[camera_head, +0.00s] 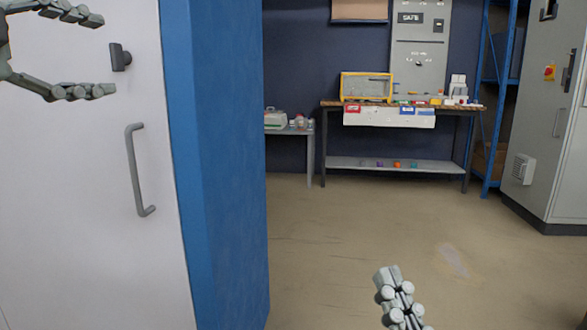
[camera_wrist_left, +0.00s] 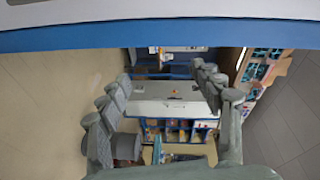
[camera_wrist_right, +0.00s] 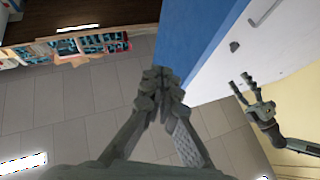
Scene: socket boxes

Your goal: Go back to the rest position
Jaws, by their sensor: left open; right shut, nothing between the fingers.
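My left gripper (camera_head: 100,55) is at the upper left of the head view, in front of a white door. Its fingers are wide apart with nothing between them. The left wrist view also shows its open fingers (camera_wrist_left: 165,85). My right gripper (camera_head: 388,278) is at the bottom of the head view, above the bare floor. In the right wrist view its fingertips (camera_wrist_right: 160,80) meet and hold nothing. My left gripper (camera_wrist_right: 242,82) also shows at the right of that view, apart from the right one.
The white door (camera_head: 80,200) has a grey handle (camera_head: 136,170) and a blue edge (camera_head: 225,170) close at the left. A workbench (camera_head: 400,108) stands at the back wall. A grey cabinet (camera_head: 545,120) stands at the right. The floor (camera_head: 350,240) between is clear.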

